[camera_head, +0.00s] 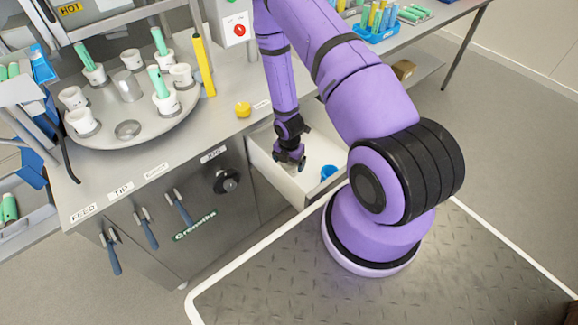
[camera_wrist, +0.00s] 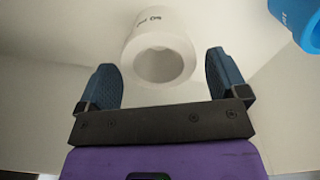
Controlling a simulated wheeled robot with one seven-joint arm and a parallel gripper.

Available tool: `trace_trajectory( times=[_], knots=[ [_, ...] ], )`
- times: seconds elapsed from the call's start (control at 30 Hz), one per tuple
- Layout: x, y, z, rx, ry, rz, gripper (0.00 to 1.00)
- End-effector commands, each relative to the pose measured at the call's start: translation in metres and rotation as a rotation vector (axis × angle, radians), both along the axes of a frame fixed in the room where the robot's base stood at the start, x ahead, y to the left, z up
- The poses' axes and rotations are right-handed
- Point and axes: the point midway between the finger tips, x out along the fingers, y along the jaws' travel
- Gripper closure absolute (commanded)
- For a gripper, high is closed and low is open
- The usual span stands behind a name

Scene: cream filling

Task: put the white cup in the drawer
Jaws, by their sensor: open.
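The white cup (camera_wrist: 150,32) is in the wrist view, just beyond my fingertips and roughly between them. Its round mouth faces my camera, and small dark print shows on its side. My gripper (camera_wrist: 160,68) is open, with two blue fingers apart and no visible grip on the cup. In the head view my gripper (camera_head: 290,160) is down inside the open white drawer (camera_head: 272,178). The cup is not clear in the head view, being hidden or blending with the white drawer. Whether it touches the drawer floor I cannot tell.
A blue cup (camera_head: 328,172) is in the drawer, to the right of my gripper; it also shows in the wrist view (camera_wrist: 302,22). A round turntable (camera_head: 150,125) holds several white cups, some with green tubes. A yellow object (camera_head: 243,109) sits on the counter behind the drawer.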

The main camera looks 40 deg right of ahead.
Motion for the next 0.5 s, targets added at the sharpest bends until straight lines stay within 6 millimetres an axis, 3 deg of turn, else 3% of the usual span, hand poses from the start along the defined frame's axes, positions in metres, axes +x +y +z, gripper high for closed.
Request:
trace_trajectory(
  times=[0.3, 0.5],
  knots=[
    [0.001, 0.0, 0.054, 0.0, -0.002, 0.0, 0.08],
    [0.0, 0.0, 0.078, 0.0, -0.001, 0.0, 0.08]
  ],
)
